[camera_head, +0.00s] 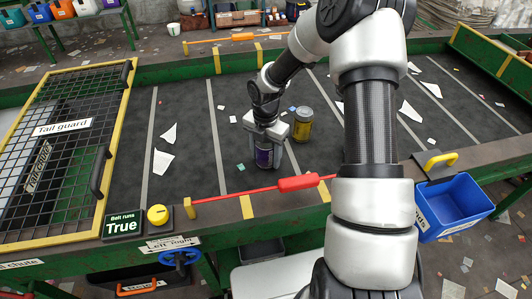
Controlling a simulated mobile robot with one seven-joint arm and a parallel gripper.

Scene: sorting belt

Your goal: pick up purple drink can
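The purple drink can (263,156) stands upright on the dark belt (190,120), near the belt's front side. My gripper (265,158) reaches down over it from above, with a finger on each side of the can. The can's upper part is hidden by the gripper body. I cannot tell whether the fingers press on the can or only surround it.
A red bar (297,183) runs along the belt's front edge. A yellow-framed tail guard grid (62,150) covers the belt's left end. A blue bin (452,205) hangs at the front right. Paper scraps (163,162) lie on the belt; its left part is otherwise clear.

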